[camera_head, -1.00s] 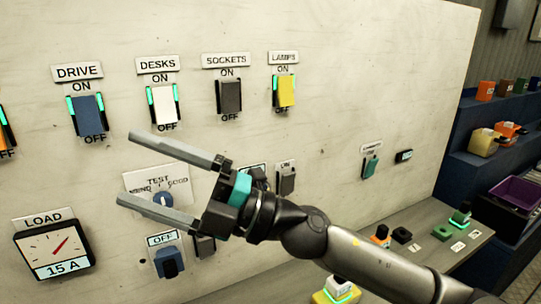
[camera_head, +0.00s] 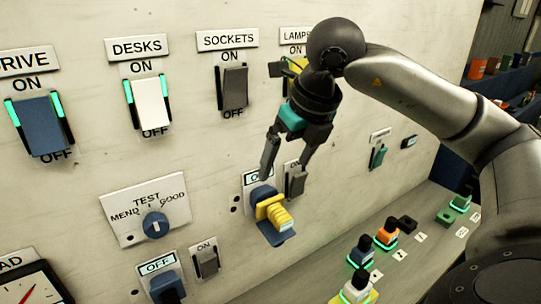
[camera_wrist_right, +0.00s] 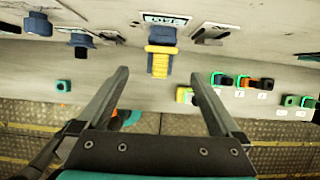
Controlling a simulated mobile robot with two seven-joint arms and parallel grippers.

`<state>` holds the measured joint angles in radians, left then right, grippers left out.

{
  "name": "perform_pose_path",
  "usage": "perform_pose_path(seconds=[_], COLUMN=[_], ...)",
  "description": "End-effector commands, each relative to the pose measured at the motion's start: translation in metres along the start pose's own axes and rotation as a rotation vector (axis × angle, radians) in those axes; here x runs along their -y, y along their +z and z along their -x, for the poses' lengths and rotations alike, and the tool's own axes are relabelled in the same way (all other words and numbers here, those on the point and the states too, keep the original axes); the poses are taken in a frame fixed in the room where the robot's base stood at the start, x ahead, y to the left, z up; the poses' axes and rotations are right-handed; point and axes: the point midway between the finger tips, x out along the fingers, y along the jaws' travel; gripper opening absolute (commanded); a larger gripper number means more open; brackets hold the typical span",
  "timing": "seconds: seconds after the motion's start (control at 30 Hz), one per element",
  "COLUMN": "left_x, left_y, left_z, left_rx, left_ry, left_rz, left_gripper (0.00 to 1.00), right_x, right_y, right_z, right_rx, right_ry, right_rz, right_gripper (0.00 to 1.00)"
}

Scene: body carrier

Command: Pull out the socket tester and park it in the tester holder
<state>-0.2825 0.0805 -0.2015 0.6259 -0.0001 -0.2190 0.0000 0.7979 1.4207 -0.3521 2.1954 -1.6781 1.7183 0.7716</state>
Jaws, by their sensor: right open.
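A ribbed yellow plug-like piece, apparently the socket tester (camera_head: 273,215), sits in a blue socket (camera_head: 263,193) low on the pale wall panel. In the right wrist view the tester (camera_wrist_right: 161,62) lies ahead, between the lines of the two fingers. My right gripper (camera_head: 286,172) is open and empty, fingers pointing down, just above the tester and apart from it. The open fingers also frame it in the wrist view (camera_wrist_right: 158,76). I cannot tell which piece is the tester holder. My left gripper is not in view.
A ledge below the panel carries an orange-and-black plug (camera_head: 386,236), a white-and-yellow one (camera_head: 357,287), a green block (camera_head: 446,217) and a dark block (camera_head: 403,223). A TEST knob (camera_head: 156,225) and several rocker switches are on the panel around the tester.

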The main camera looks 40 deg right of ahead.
Motion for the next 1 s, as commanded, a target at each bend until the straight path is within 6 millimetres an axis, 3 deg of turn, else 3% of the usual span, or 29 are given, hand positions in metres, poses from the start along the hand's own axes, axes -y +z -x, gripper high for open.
perform_pose_path(seconds=[0.17, 0.37, 0.7, 1.0], left_x=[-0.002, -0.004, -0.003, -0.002], left_y=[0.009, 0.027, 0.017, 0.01], left_z=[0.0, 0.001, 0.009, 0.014], left_rx=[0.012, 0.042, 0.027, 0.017], left_ry=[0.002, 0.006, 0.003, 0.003], left_rz=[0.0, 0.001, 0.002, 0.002], left_gripper=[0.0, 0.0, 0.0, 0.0], right_x=[0.003, 0.003, 0.002, 0.003], right_y=[-0.001, -0.002, -0.001, -0.001], right_z=[-0.013, -0.048, -0.114, -0.148], right_rx=[-0.007, -0.009, -0.006, -0.004], right_ry=[-0.013, -0.01, -0.006, -0.008], right_rz=[-0.005, -0.005, -0.003, -0.002], right_gripper=[1.0, 1.0, 1.0, 1.0])
